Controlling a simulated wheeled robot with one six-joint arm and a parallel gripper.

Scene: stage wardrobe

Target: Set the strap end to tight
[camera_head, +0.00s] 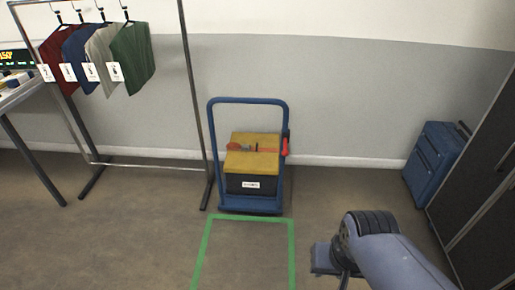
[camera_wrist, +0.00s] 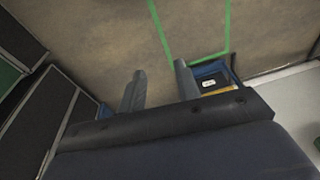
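An orange-red strap (camera_head: 265,151) runs across the yellow top of a black case (camera_head: 251,185) with a white label. The case stands on a blue trolley (camera_head: 248,101) by the wall. A red piece (camera_head: 285,146), perhaps the strap end, shows at the trolley's right upright. A round reddish piece (camera_head: 233,146) lies at the strap's left. My gripper (camera_wrist: 158,78) is open and empty, its two fingers apart over bare floor. In the head view it is at the lower right, well apart from the trolley. The case (camera_wrist: 209,83) is partly hidden behind my gripper in the wrist view.
A green floor outline (camera_head: 205,245) lies in front of the trolley, with clear floor inside. A garment rack (camera_head: 190,85) with several shirts and a table (camera_head: 18,90) stand left. A blue cabinet (camera_head: 435,160) and dark panels (camera_head: 485,190) stand right.

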